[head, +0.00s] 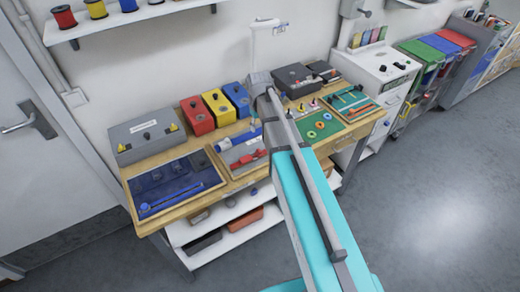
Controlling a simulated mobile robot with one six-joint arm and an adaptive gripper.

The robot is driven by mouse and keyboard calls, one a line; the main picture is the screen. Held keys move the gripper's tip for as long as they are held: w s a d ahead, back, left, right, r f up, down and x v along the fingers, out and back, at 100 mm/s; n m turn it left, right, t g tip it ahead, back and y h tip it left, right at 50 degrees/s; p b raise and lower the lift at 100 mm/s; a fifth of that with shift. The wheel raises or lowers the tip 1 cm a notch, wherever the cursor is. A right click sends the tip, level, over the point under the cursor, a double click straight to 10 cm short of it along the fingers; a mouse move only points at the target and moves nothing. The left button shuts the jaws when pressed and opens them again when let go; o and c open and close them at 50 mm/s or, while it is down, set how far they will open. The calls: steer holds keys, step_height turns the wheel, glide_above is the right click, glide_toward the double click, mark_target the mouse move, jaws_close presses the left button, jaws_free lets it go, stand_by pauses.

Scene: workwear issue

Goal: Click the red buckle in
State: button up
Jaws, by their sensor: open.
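The red buckle (249,159) lies on a light grey tray (229,157) at the middle of the wooden bench. A blue roll-like piece (240,139) lies just behind it on the same tray. The right side of the tray is covered by my arm. My gripper (256,118) is at the far end of my arm, above the bench near the tray's back right. It is small and partly hidden, open, and I see nothing held in it. Whether the buckle's two parts are joined is too small to tell.
A blue tray (176,184) lies left, and a green board with rings (320,126) lies right. Red (197,116), yellow (218,107) and blue (238,99) boxes stand behind. A grey box (147,136) is at back left. The floor at right is clear.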

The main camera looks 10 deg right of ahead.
mark_target(259, 150)
steer(key=shift+f+b, duration=6.6)
steer(key=shift+f, duration=0.1)
steer(key=shift+d, duration=0.1)
jaws_close()
